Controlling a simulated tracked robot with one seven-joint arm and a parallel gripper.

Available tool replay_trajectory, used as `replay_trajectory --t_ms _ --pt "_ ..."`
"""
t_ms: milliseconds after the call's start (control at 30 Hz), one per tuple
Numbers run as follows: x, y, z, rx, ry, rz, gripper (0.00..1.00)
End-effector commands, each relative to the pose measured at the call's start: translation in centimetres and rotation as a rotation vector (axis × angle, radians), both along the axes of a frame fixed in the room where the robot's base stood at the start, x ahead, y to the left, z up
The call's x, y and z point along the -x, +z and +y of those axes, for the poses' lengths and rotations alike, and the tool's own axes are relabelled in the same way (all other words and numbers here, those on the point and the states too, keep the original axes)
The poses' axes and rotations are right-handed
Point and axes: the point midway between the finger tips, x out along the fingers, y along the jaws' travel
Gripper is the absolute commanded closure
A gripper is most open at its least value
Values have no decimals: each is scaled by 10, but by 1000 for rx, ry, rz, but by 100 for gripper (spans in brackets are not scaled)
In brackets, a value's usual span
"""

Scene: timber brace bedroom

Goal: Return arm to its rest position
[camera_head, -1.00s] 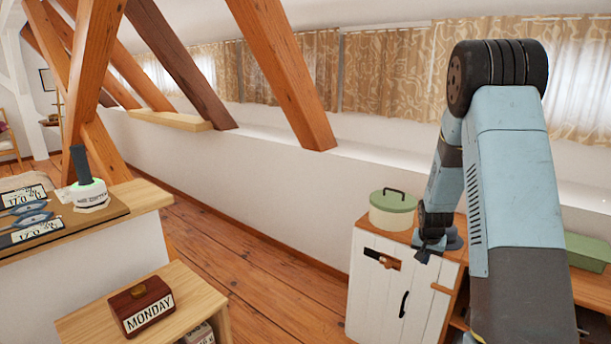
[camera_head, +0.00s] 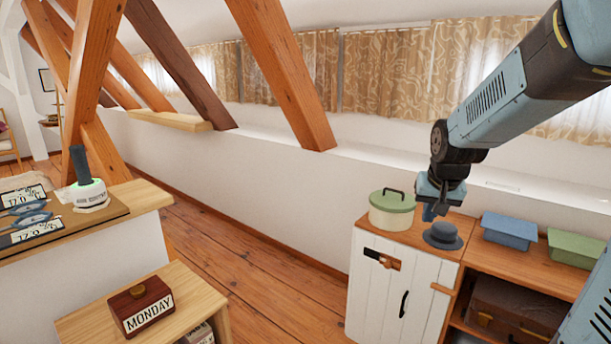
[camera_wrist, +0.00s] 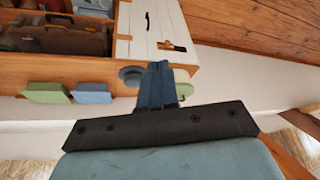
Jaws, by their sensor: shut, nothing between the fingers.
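My arm reaches in from the upper right of the head view. My gripper (camera_head: 429,213) hangs above the white cabinet, between the green-lidded pot and the grey hat as seen there. In the wrist view my gripper (camera_wrist: 157,66) shows its blue fingers together, with nothing between them. The fingers partly cover the pot in that view.
A green-lidded pot (camera_head: 392,211) and a grey hat (camera_head: 443,236) stand on the white cabinet (camera_head: 378,287). Blue (camera_head: 509,231) and green (camera_head: 577,249) boxes sit on the shelf unit at right. A brown MONDAY box (camera_head: 141,306) sits on the low wooden table at left.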

Motion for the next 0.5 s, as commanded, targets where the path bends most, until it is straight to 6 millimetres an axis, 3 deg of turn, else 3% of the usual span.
replay_trajectory --t_ms 200,500 --pt "54 33 18 9 61 -24 100" --pt "129 60 37 29 144 -49 100"
